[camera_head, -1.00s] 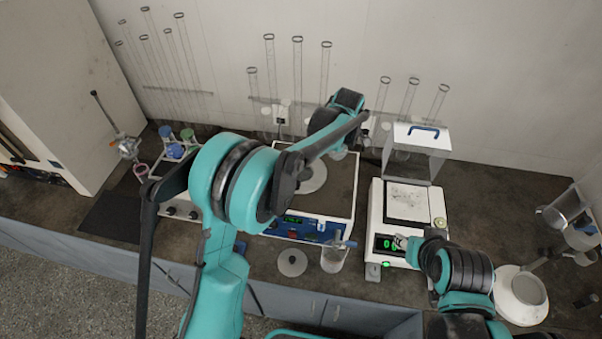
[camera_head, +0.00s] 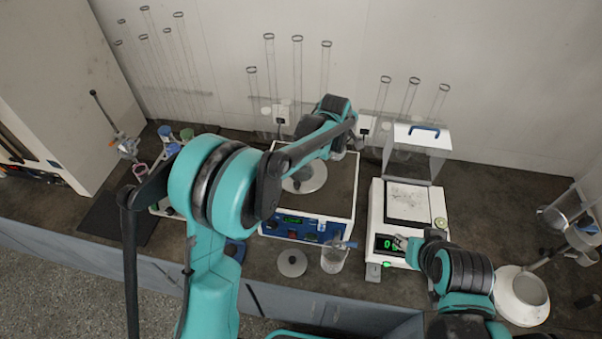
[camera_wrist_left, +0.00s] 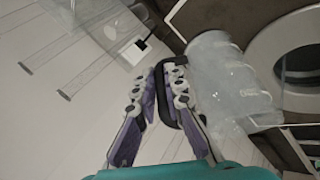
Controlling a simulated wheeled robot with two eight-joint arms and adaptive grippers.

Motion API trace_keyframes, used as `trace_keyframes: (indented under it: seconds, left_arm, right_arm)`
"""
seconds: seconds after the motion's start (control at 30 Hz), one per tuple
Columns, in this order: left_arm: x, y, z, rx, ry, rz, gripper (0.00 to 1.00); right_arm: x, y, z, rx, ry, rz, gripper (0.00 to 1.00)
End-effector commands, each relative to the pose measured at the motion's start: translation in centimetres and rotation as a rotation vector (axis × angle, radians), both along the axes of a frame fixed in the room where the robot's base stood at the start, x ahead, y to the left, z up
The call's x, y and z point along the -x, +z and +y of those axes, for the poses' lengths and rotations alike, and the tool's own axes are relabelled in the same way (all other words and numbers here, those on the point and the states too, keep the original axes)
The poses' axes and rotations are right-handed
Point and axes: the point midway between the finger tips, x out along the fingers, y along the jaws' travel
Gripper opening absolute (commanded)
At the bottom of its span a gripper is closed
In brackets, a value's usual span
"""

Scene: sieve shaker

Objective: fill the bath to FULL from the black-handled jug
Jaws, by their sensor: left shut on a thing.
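The clear jug (camera_wrist_left: 235,80) with a black handle (camera_wrist_left: 182,105) is in the left wrist view. My left gripper (camera_wrist_left: 165,85) is shut on that handle, and the jug looks strongly tilted beside it. The bath is a white box with a blue front panel (camera_head: 318,231) and a lit green display in the head view. A pale round ring (camera_head: 312,182) is on its top, partly behind my left arm. The ring (camera_wrist_left: 258,48) with a dark centre is close to the jug in the left wrist view. The water level cannot be made out. My right gripper (camera_head: 400,242) is by the balance's display; its jaws are unclear.
The white balance (camera_head: 376,215) with a raised clear cover (camera_head: 420,160) stands right of the bath. A small clear beaker (camera_head: 333,260) and a grey disc (camera_head: 292,263) are at the front. A rack of coloured-topped bottles (camera_head: 187,134) is at the left. Tall glass tubes line the wall.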

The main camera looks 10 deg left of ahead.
Motion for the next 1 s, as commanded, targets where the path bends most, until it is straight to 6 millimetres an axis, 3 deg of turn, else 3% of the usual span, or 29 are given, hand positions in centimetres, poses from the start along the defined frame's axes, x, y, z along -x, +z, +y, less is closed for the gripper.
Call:
trace_keyframes:
  seconds: [1.0]
  left_arm:
    - [0.8, 0.3, 1.1, 0.141, 0.001, -0.099, 0.00]
  right_arm:
    - [0.0, -1.1, 0.0, 0.000, 0.000, 0.000, 0.40]
